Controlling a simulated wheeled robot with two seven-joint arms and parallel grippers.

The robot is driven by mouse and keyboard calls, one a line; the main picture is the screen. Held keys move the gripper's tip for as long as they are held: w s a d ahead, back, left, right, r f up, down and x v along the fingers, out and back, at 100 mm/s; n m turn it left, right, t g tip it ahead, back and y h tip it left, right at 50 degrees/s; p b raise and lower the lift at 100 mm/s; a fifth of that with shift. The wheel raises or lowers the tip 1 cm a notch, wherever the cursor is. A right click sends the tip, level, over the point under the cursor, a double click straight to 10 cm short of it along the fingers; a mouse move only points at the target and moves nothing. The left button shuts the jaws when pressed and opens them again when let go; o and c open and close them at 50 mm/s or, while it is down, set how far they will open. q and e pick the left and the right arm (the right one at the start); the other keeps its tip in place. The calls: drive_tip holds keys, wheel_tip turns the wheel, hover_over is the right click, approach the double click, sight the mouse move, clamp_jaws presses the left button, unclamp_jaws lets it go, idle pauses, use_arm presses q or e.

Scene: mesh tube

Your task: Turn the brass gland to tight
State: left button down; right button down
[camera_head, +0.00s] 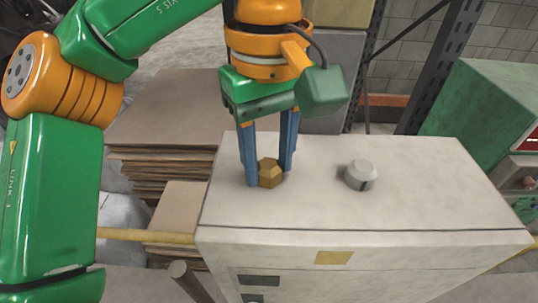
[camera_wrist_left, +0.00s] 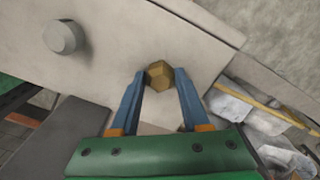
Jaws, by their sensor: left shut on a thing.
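The brass gland (camera_head: 270,174) is a hexagonal brass piece on the top of a pale grey cabinet (camera_head: 310,212), left of the middle. In the left wrist view the gland (camera_wrist_left: 159,74) shows between the tips of two blue fingers. My left gripper (camera_head: 267,176) points down from above, with one finger on each side of the gland, shut on it. It also shows in the left wrist view (camera_wrist_left: 160,78). How far the gland is turned cannot be told. My right gripper is in neither view.
A round grey knob (camera_head: 361,174) stands on the cabinet top to the right of the gland. Stacked cardboard sheets (camera_head: 160,110) lie behind and left. A green machine (camera_head: 490,110) stands at the right. The cabinet top right of the knob is clear.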

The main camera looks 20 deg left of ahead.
sight(267, 164)
use_arm(q)
drive_tip(key=shift+r+m, duration=0.1)
drive_tip(key=shift+m, duration=1.3)
drive_tip(key=shift+c, duration=1.9)
unclamp_jaws()
drive_tip(key=shift+r, duration=3.5)
drive_tip(key=shift+a, duration=0.1)
